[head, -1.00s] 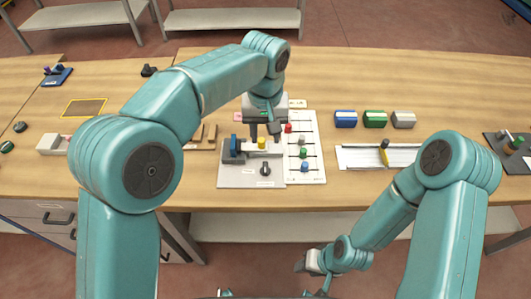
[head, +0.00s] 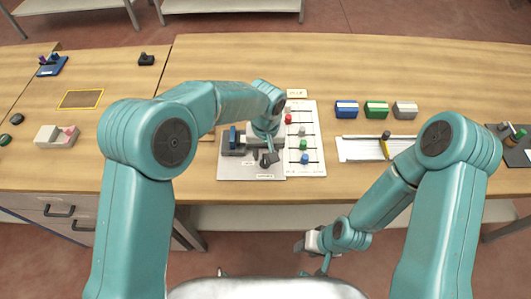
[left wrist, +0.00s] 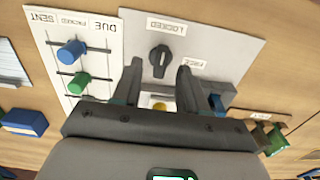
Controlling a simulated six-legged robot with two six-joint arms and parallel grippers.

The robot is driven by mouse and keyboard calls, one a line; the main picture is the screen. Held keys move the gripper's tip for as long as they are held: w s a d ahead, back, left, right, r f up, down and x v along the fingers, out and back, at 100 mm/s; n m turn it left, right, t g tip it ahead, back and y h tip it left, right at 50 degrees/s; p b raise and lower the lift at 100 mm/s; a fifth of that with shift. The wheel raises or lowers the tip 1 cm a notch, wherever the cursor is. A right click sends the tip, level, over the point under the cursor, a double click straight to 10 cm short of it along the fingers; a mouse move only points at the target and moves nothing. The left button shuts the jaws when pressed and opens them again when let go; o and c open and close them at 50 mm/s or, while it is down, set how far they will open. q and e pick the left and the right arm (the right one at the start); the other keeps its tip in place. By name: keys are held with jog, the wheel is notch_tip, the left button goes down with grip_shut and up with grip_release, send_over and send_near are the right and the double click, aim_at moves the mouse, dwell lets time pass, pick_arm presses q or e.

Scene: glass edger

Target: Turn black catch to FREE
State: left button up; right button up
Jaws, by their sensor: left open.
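The black catch (left wrist: 160,58) is a round knob with a raised ridge on a grey plate (left wrist: 228,40). In the left wrist view its ridge points towards the LOCKED label (left wrist: 166,28); the FREE label (left wrist: 194,62) is off to its side. My left gripper (left wrist: 158,70) is open and empty, and the catch appears between and just beyond its fingertips, with no visible contact. In the head view my left gripper (head: 268,153) hangs over the front of the plate and blends with the dark catch. My right gripper (head: 310,242) is low, in front of the bench; its jaws are unclear.
A yellow piece (left wrist: 160,104) and a blue block (left wrist: 217,103) are on the same plate. A white board (head: 305,165) with coloured knobs adjoins it. Blue, green and grey blocks (head: 376,109) stand behind, right. The bench front is clear.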

aim_at(265, 161)
pick_arm(q)
jog(key=f, duration=0.2)
jog(key=shift+w+a+f, duration=0.15)
jog(key=shift+w+f, duration=0.15)
jog(key=shift+f, duration=0.05)
jog(key=shift+s, duration=0.2)
jog(key=shift+w, duration=0.2)
grip_shut()
